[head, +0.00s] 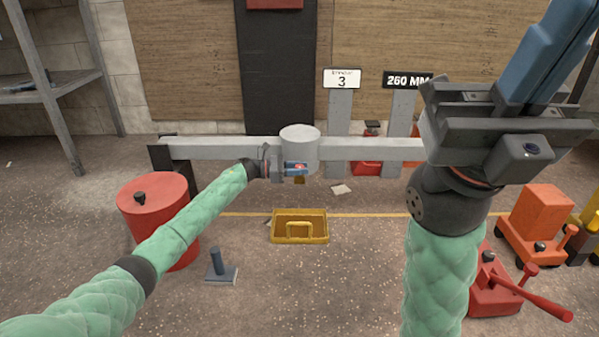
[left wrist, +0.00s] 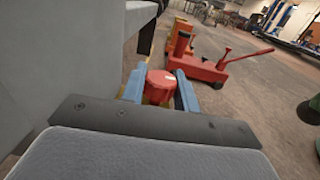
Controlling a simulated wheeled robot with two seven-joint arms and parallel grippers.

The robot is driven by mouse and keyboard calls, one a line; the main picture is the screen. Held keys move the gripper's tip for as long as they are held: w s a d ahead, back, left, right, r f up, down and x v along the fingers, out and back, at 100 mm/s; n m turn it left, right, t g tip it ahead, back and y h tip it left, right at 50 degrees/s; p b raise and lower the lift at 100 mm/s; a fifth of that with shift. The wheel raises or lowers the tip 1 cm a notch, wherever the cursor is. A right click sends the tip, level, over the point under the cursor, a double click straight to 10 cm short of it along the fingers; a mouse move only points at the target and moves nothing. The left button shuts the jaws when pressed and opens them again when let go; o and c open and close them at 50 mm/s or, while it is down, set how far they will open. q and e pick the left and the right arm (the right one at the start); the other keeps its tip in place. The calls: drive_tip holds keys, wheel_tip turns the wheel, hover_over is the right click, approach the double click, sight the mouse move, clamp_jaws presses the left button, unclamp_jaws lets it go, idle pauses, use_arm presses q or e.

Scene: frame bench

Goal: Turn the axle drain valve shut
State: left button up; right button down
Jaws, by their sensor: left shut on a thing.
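The axle is a long grey beam (head: 375,148) with a round grey housing (head: 300,135) in its middle. A red valve knob (head: 300,167) shows low on the front of the housing, with a small dark yellow part (head: 299,181) just below it. My left gripper (head: 297,169) is shut on the knob, its blue fingers on either side. In the left wrist view the red knob (left wrist: 160,84) sits between the blue fingers; its turn position is unclear. My right gripper (head: 548,45) is raised at the upper right, away from the axle; its fingertips are not clearly shown.
A yellow tray (head: 300,239) stands on the floor below the housing. A red drum (head: 155,190) stands left, near my left arm. Red (head: 495,290) and orange (head: 537,215) wheeled equipment stands right. The floor in front of the tray is clear.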

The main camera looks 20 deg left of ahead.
use_arm(q)
drive_tip(key=shift+w+m+g+h+b, duration=0.1)
drive_tip(key=shift+m+g+h+b, duration=0.2)
drive_tip(key=shift+m+g+b, duration=0.35)
drive_tip(key=shift+g, duration=0.25)
drive_tip(key=o, duration=1)
drive_tip(key=shift+c, duration=0.2)
